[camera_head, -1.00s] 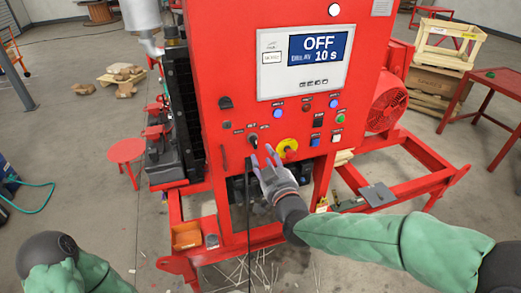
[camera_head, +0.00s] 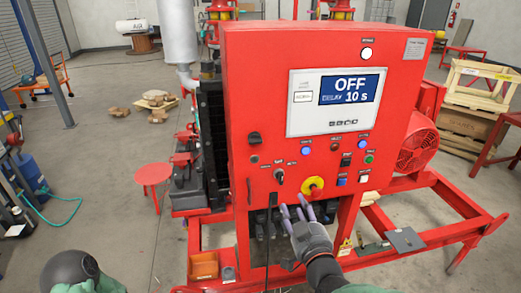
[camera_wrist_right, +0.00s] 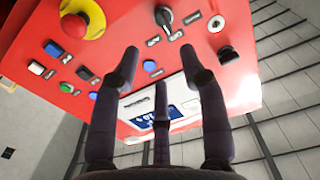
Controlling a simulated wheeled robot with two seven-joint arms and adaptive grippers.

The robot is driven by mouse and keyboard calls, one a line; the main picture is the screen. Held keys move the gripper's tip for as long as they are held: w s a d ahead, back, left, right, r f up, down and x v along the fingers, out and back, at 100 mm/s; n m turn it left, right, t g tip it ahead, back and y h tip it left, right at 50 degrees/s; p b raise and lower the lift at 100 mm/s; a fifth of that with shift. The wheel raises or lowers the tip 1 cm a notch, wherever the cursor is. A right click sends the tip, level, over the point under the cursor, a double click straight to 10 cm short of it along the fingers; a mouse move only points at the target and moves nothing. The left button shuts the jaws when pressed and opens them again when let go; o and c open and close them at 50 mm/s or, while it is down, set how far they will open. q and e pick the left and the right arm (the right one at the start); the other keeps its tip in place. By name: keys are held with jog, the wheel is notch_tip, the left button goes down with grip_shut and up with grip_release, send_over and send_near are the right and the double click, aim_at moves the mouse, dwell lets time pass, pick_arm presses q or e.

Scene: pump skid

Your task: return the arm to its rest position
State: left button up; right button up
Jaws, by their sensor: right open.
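My right gripper (camera_head: 294,212) is in front of the lower part of the red control panel (camera_head: 250,110), below the red and yellow emergency stop button (camera_head: 314,187). Its fingers are spread and hold nothing. In the right wrist view the open fingers (camera_wrist_right: 160,75) point at the panel, with the emergency stop button (camera_wrist_right: 82,18) at upper left and a black selector switch (camera_wrist_right: 165,18) beyond them. The fingers look apart from these controls. My left arm shows only in part at the lower left of the head view, and its gripper is out of frame.
The panel screen (camera_head: 340,98) reads OFF, DELAY 10 s. A red stool (camera_head: 153,175) stands left of the skid. Wooden crates (camera_head: 480,85) stand at the right.

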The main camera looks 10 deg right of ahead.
jog(key=s+a+f+g+y, duration=0.15)
jog(key=f+g, duration=0.35)
jog(key=f, duration=1)
jog(key=a+f+g, duration=0.2)
jog(key=f+g, duration=0.2)
jog(key=f, duration=1.1)
jog(key=s+a+f+m+g+y, duration=0.1)
jog(key=s+f+g, duration=0.3)
jog(key=s+f, duration=0.5)
jog(key=s+a+f+m+g+y, duration=0.1)
jog(key=s+a+f+g, duration=0.2)
jog(key=s+f, duration=0.6)
notch_tip(320, 180, down, 2)
jog(key=shift+s+a+f+m+g, duration=0.2)
jog(key=shift+a+m+g, duration=0.2)
jog(key=shift+g, duration=0.4)
jog(key=shift+c, duration=0.2)
